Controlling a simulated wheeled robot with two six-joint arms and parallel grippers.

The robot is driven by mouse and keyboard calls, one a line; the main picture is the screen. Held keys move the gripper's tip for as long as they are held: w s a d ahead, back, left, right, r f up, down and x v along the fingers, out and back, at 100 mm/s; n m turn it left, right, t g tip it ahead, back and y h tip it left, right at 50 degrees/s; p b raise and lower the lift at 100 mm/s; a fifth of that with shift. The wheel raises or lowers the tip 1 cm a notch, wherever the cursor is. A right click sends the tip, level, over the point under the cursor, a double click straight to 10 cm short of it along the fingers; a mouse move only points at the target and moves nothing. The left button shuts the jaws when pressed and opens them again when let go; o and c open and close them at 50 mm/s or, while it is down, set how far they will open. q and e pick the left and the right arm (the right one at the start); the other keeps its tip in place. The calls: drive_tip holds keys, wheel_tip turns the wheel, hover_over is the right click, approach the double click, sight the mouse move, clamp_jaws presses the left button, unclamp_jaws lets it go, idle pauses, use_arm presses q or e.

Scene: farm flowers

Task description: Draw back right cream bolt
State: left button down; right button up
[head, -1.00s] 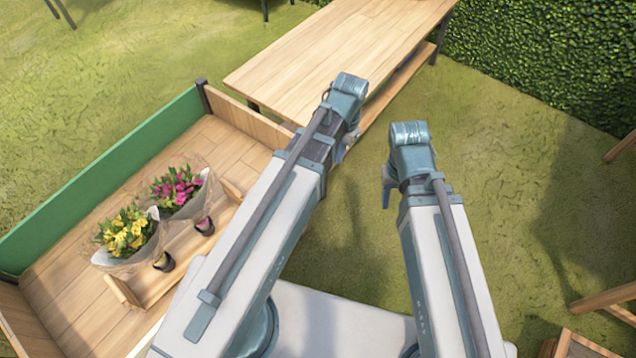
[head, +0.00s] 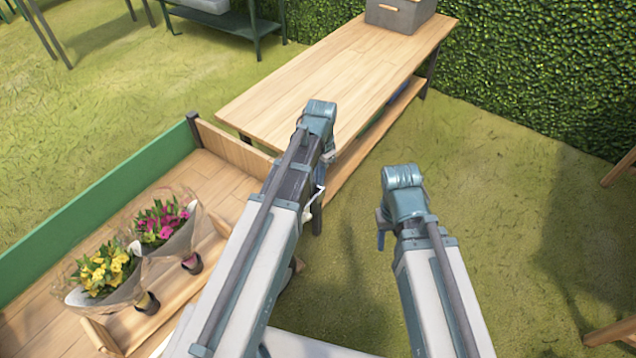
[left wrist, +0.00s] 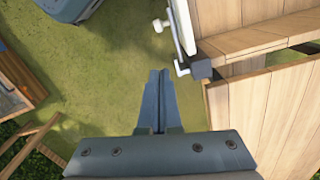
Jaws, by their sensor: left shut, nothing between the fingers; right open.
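A cream bolt with a small knob (left wrist: 181,67) shows in the left wrist view, beside a dark bracket (left wrist: 202,68) at a wooden corner. A second pale knob (left wrist: 160,25) sticks out further up along the same cream edge. In the head view a thin pale piece (head: 314,198) shows beside my left arm; I cannot tell if it is the bolt. My left gripper (left wrist: 158,98) is shut and empty, its tips just left of the nearer knob and apart from it. My right gripper (head: 381,236) hangs over grass, mostly hidden by its own wrist; it is open.
A wooden cart bed (head: 232,178) with a green side board (head: 95,205) holds yellow flowers (head: 102,270) and pink flowers (head: 160,222). A wooden table (head: 330,75) bears a grey box (head: 400,14). Grass (head: 490,190) is open to the right, before a hedge (head: 545,70).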

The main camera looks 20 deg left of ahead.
use_arm(q)
wheel_tip(320, 180, down, 12)
drive_tip(key=s+a+b, duration=0.1)
drive_tip(key=s+b, duration=0.1)
drive_tip(key=b, duration=0.9)
drive_tip(key=shift+s+a+r, duration=0.2)
drive_tip(key=shift+s+a, duration=0.05)
drive_tip(key=shift+a, duration=0.05)
